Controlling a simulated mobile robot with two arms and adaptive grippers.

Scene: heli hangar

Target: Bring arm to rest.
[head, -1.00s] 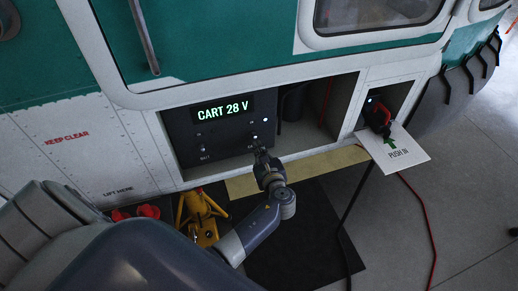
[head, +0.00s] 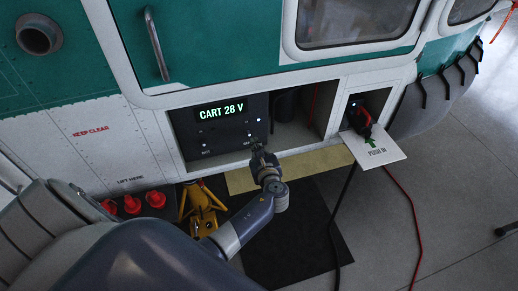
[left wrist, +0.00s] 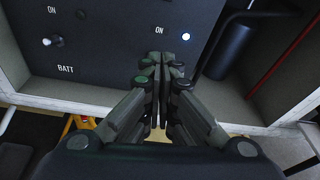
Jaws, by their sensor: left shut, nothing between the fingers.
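My left gripper (head: 259,151) is shut and empty, close in front of the lower right part of a dark switch panel (head: 215,137). The panel has a lit display (head: 222,110) reading "CART 28 V". In the left wrist view my gripper's fingers (left wrist: 160,60) are together, pointing at the panel. A toggle marked BATT (left wrist: 50,41) is at the left, and a glowing white light (left wrist: 185,37) marked ON is just right of the fingertips. I cannot tell whether the fingertips touch the panel. The fingers may hide a switch. My right gripper is not in view.
A red and black plug (head: 362,121) sits in a bay to the right, above a white "PUSH IN" flap (head: 377,150). Cables hang to the floor. A yellow jack (head: 201,205) and red objects (head: 131,204) stand below the helicopter's side. Open floor (head: 440,200) lies right.

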